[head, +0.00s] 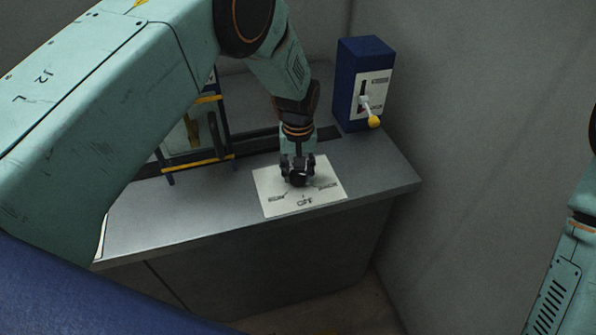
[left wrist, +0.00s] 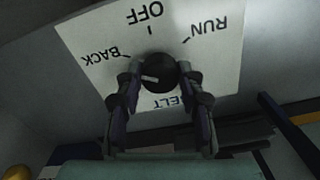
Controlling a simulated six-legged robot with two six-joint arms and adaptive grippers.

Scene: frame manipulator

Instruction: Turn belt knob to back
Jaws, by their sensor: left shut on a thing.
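The belt knob (left wrist: 161,72) is black and round, with a short pale mark on its face left of centre. It sits on a white panel (head: 268,188) lettered BACK, OFF, RUN and BELT, upside down in the left wrist view (left wrist: 215,65). In that view BACK is left of the knob, OFF above, RUN to the right. My left gripper (head: 298,178) points down at the panel, its fingers shut on the knob from both sides, as the left wrist view shows (left wrist: 162,88). The fingers hide part of the BELT lettering. My right gripper is out of view.
A blue box (head: 362,75) with a yellow-tipped lever (head: 374,121) stands at the counter's back right. A blue and yellow frame (head: 200,155) stands left of the panel. The grey counter (head: 205,205) is clear in front. Walls are close behind and at right.

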